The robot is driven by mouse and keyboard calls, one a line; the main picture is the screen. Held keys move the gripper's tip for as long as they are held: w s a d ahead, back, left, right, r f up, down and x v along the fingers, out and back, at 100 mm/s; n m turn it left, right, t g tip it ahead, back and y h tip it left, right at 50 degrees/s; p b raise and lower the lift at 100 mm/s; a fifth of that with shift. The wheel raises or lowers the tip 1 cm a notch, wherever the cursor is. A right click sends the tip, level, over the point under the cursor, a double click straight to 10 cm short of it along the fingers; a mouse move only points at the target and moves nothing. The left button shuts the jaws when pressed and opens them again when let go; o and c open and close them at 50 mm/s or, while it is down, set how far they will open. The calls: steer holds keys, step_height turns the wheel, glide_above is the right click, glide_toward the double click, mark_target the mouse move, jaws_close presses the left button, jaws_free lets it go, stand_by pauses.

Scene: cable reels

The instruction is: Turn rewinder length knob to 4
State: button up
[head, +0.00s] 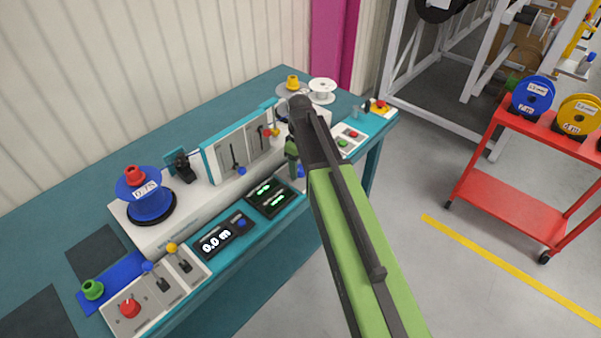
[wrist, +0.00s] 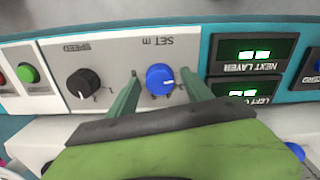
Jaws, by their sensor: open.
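The blue length knob (wrist: 160,78), labelled SET m, sits on a pale panel in the wrist view, where the lettering is upside down. Its white pointer mark faces right in that view. My gripper (wrist: 164,80) is open, with one green finger to each side of the knob. Clear gaps show between the knob and the fingers, and I cannot tell how deep the tips reach. In the head view my gripper (head: 292,152) is over the right part of the rewinder (head: 205,200). My arm hides much of that panel there.
A black SPEED knob (wrist: 84,83) and a green button (wrist: 28,72) lie left of the blue knob in the wrist view. The NEXT LAYER display (wrist: 252,52) is to its right. A red cart (head: 520,185) with reels stands right of the bench, with bare floor between.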

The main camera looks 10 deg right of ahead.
steer(key=shift+r, duration=0.1)
steer(key=shift+c, duration=0.2)
jaws_close()
steer(key=m, duration=0.3)
steer(key=shift+m, duration=0.4)
steer(key=m, duration=0.4)
steer(key=shift+m, duration=0.3)
steer(key=m, duration=0.3)
steer(key=shift+m, duration=2.1)
